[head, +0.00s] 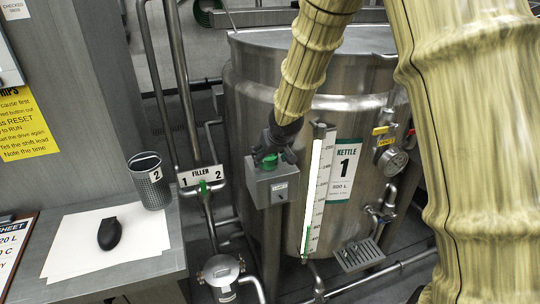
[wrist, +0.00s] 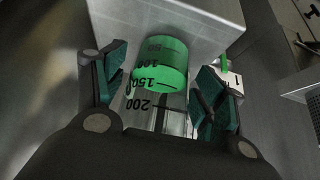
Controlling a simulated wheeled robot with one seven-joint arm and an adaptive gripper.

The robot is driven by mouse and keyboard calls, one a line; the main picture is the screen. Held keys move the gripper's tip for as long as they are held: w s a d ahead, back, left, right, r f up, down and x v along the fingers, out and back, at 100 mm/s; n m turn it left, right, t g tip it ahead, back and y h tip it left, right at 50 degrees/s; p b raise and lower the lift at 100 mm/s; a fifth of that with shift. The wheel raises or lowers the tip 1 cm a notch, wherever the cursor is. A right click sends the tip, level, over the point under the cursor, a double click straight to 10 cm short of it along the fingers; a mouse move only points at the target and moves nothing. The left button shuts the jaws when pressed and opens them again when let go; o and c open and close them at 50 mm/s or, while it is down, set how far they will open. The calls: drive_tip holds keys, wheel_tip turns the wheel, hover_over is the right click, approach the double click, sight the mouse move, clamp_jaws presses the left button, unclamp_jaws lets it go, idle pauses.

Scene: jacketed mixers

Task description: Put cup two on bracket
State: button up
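Cup two, a grey mesh-look cup (head: 153,190) with a white "2" label, stands upright on the bench at the left in the head view. A slatted metal bracket (head: 361,256) sticks out low on the front of kettle 1. My gripper (head: 268,160) is at the grey box (head: 272,187) left of the kettle's scale, well right of the cup. Gaps show between dial and fingers.
The bench (head: 150,266) holds white sheets, a black mouse-shaped object (head: 109,233) and a clipboard. The filler (head: 200,176), marked 1 and 2, has a green handle and pipes between bench and kettle. Kettle 1 (head: 260,80) carries a gauge and valve at right.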

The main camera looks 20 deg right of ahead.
drive_tip(key=shift+b+v, duration=1.3)
drive_tip(key=shift+v, duration=4.8)
drive_tip(key=s+a+f+g+y, duration=0.1)
drive_tip(key=s+f, duration=0.3)
drive_tip(key=f, duration=0.7)
drive_tip(key=s+a+f+g, duration=0.15)
drive_tip(key=s+f, duration=0.35)
drive_tip(key=f, duration=0.5)
drive_tip(key=s+a+f+g+y, duration=0.1)
drive_tip(key=s+f, duration=0.3)
drive_tip(key=f, duration=0.7)
drive_tip(key=s+d+f+g, duration=0.1)
drive_tip(key=s+f, duration=0.5)
drive_tip(key=s, duration=0.3)
drive_tip(key=s+f+g+h, duration=0.1)
drive_tip(key=s+f, duration=0.6)
drive_tip(key=s, duration=0.2)
drive_tip(key=s+d+f+g+h, duration=0.1)
drive_tip(key=s+f, duration=0.5)
drive_tip(key=s, duration=0.4)
drive_tip(key=shift+d+f+m, duration=0.15)
drive_tip(key=shift+d+m, duration=0.2)
drive_tip(key=shift+m, duration=0.05)
drive_tip(key=shift+s, duration=0.15)
wheel_tip(320, 180, down, 4)
drive_tip(key=b, duration=0.4)
